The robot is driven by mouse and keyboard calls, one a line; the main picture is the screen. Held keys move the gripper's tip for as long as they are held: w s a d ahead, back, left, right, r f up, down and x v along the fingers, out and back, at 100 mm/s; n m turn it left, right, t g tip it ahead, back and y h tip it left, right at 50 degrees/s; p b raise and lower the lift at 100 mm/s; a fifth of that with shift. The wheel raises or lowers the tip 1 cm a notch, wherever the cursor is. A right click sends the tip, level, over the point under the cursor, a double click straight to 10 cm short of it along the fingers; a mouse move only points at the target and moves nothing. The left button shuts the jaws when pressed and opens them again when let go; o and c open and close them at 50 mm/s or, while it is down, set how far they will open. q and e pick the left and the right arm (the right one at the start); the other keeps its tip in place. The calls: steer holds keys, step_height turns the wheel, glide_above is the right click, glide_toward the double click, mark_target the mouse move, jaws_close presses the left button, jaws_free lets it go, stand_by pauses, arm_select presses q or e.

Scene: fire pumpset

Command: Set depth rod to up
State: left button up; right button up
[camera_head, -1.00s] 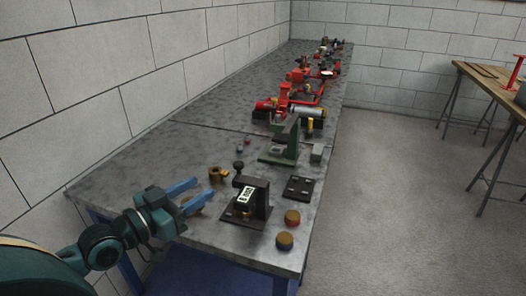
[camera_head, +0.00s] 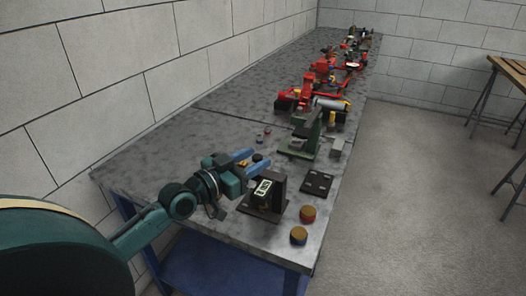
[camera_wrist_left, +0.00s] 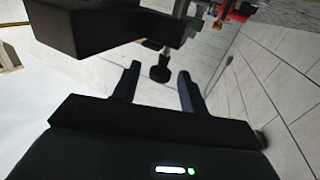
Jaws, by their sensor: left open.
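A black gauge on a base plate (camera_head: 253,207), with a white display (camera_head: 263,189), stands near the front of the bench. In the left wrist view its dark body (camera_wrist_left: 95,30) fills the upper left. A short rod with a round black knob (camera_wrist_left: 160,73) sticks out from beside that body; I take it for the depth rod. My left gripper (camera_wrist_left: 158,69) is open, its two fingers apart on either side of the knob, with gaps visible. My right gripper is not in view.
The grey bench (camera_head: 150,160) runs away along the wall. A green stand (camera_head: 310,140), a black plate (camera_head: 317,182) and two round brass-topped pieces (camera_head: 308,213) are close by. Red pump parts (camera_head: 308,90) stand farther back.

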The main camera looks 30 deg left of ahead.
arm_select(q)
steer(key=shift+x, duration=1.75)
jaws_close()
